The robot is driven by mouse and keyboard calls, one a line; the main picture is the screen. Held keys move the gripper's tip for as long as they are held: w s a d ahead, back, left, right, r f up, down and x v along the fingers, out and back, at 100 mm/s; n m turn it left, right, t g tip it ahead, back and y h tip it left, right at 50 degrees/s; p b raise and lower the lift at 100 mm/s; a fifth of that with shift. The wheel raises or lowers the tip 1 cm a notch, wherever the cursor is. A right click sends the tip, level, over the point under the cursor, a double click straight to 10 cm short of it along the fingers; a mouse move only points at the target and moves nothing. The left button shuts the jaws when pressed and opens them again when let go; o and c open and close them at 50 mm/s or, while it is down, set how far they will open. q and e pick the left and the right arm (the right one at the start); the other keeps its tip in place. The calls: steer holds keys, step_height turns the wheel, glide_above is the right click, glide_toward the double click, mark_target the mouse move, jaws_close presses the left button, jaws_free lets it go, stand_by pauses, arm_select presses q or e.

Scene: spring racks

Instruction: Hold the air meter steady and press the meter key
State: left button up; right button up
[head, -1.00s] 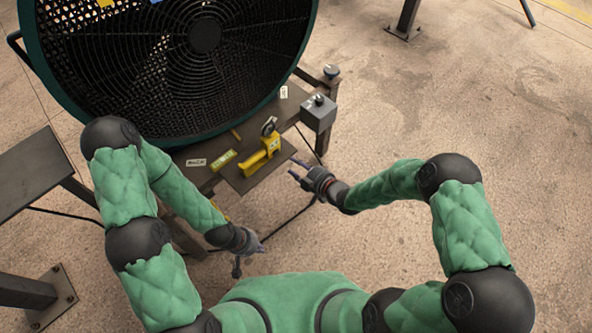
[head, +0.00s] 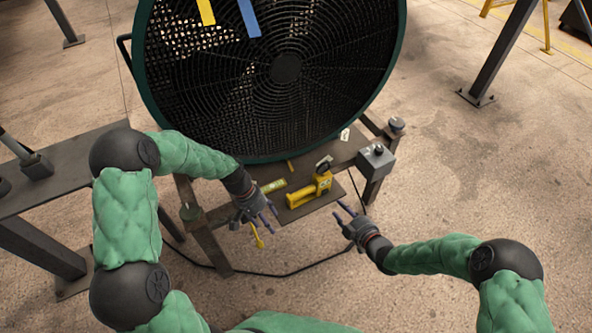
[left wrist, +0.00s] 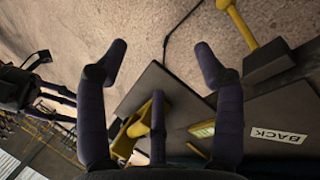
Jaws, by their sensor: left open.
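The yellow air meter (head: 309,193), with a dark round part on top, sits on a dark plate at the front of the fan's stand. I cannot make out its key. My left gripper (head: 262,216) is open and empty, just left of the meter and apart from it in the head view. In the left wrist view its dark fingers (left wrist: 162,62) are spread, and a yellow part, likely the meter (left wrist: 125,140), shows partly hidden behind them. My right gripper (head: 350,212) has spread fingers and is empty, a little right of and in front of the meter.
A big round fan (head: 285,70) stands behind the meter. A grey box (head: 376,160) with a knob is at the stand's right. A yellow-green strip (head: 273,186) lies left of the meter. A cable (head: 290,272) runs on the floor.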

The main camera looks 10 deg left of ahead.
mark_target(299, 194)
arm_select(q)
steer(key=w+d+r+m+y, duration=0.3)
steer(key=w+d+r+m, duration=0.4)
steer(key=w+r+m, duration=0.45)
steer(key=f, duration=0.3)
steer(key=d+f, duration=0.1)
steer(key=f, duration=0.7)
steer(key=shift+w+d+f, duration=0.15)
steer(key=shift+d+f, duration=0.1)
jaws_close()
stand_by(1.8)
arm_select(e)
jaws_close()
stand_by(0.9)
steer(key=shift+a, duration=0.1)
